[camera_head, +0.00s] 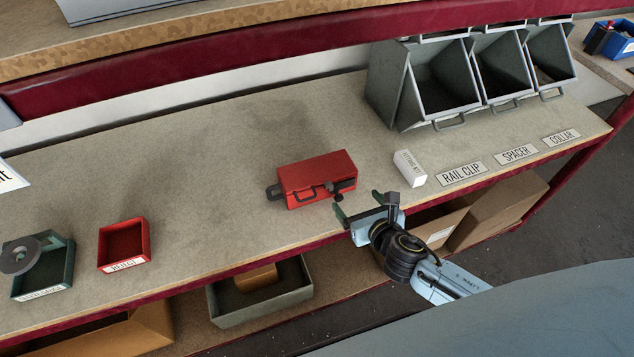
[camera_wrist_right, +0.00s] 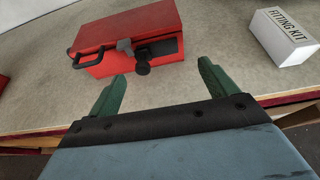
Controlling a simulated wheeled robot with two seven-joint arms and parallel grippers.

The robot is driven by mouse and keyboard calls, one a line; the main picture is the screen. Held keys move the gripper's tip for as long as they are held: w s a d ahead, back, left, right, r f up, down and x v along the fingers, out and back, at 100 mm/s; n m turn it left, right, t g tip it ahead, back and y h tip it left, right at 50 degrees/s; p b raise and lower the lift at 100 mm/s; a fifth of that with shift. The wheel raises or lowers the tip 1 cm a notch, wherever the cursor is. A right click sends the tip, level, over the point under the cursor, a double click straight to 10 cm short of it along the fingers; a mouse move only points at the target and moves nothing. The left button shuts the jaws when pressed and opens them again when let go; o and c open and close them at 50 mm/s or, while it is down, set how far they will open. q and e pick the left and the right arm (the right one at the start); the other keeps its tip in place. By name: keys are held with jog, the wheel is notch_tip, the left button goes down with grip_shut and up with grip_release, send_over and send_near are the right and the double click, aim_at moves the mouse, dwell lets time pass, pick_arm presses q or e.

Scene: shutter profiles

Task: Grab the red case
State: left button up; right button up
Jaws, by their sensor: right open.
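The red case (camera_head: 315,177) sits on the worktable near its front edge, with a dark handle on its front and a black knob at its right end. It also shows in the right wrist view (camera_wrist_right: 122,40), beyond the fingers. My right gripper (camera_head: 359,211) is open and empty at the table's front edge, just in front of the case's right end and apart from it. In the right wrist view its two green fingers (camera_wrist_right: 162,88) are spread, with the black knob beyond the gap between them. My left gripper is not in view.
A white fitting kit box (camera_head: 410,168) stands right of the case. Grey bins (camera_head: 440,85) stand at the back right, behind labels. A red reject tray (camera_head: 124,245) and a green-grey tray (camera_head: 42,268) sit at the left. The table between them and the case is clear.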

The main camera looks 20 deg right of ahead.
aim_at(343, 186)
jog(key=x, duration=0.5)
jog(key=shift+w+a+f+b, duration=0.1)
jog(key=shift+w+b, duration=0.25)
jog(key=shift+w, duration=0.05)
jog(key=c, duration=1.3)
